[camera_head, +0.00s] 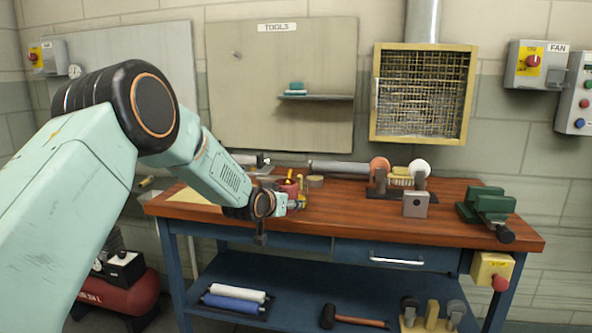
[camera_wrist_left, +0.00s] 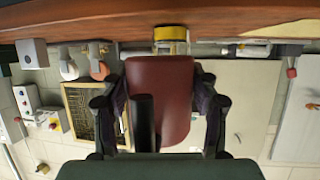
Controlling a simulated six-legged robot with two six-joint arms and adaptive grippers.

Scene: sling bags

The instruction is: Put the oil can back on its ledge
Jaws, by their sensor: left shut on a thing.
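The dark red oil can (camera_head: 288,187) is at the left part of the bench top, in front of my left gripper (camera_head: 280,202). In the left wrist view the can (camera_wrist_left: 172,85) fills the middle, between the two dark fingers of the left gripper (camera_wrist_left: 160,112), which are shut on it. Whether its base touches the bench cannot be told. The ledge (camera_head: 330,97) sticks out from the tools board above the bench, higher than the can. Its right part is bare. My right gripper is not in view.
A small teal and white item (camera_head: 296,87) sits at the ledge's left end. The wooden bench (camera_head: 345,215) holds a bench grinder (camera_head: 380,180), a grey block (camera_head: 415,204) and a green vise (camera_head: 487,207). A yellow caged fan (camera_head: 422,95) hangs right of the tools board (camera_head: 240,120).

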